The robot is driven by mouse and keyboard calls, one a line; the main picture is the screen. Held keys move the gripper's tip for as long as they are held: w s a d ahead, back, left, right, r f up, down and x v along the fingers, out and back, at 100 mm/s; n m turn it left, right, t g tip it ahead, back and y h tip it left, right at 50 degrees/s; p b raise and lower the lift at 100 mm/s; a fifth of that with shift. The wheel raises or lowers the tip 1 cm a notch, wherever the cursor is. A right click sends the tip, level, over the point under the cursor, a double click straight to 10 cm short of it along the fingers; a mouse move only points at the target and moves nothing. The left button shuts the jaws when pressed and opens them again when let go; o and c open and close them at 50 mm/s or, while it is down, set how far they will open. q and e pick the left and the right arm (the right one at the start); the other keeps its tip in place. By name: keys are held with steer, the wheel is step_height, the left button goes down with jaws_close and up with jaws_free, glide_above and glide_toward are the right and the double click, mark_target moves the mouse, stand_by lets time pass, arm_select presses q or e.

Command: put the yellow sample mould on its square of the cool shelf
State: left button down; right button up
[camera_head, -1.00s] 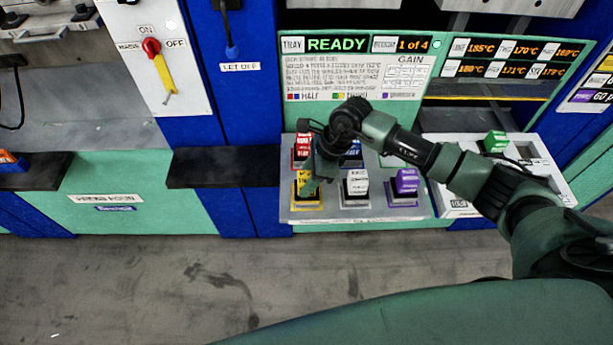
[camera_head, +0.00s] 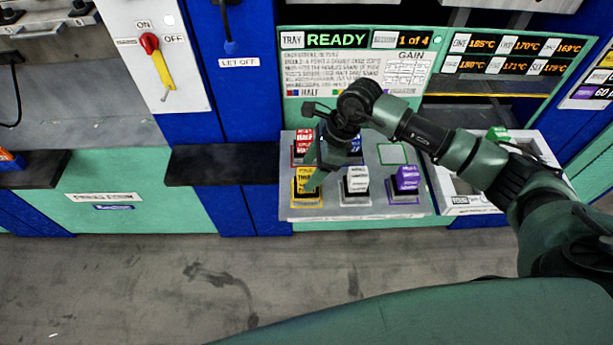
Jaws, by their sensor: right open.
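The yellow sample mould (camera_head: 307,180) stands at the front left of a grey shelf (camera_head: 365,211) marked with coloured squares. It sits within a yellow outline, whose edge shows around its base. My right gripper (camera_head: 316,158) is open and empty, just above and behind the yellow mould, with a finger in front of the red and blue moulds. It looks clear of the yellow mould, though the exact gap is hard to judge. My left gripper is not in view.
A red mould (camera_head: 304,142), a partly hidden blue mould (camera_head: 355,146), a white mould (camera_head: 357,179) and a purple mould (camera_head: 406,178) share the shelf. A green-outlined square (camera_head: 394,154) is empty. A green block (camera_head: 498,134) stands on the white tray at right, partly behind my arm.

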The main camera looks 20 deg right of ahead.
steer(key=b+v, duration=0.2)
steer(key=v, duration=0.6)
steer(key=shift+d+r, duration=0.15)
steer(key=shift+r, duration=0.2)
steer(key=shift+s, duration=0.1)
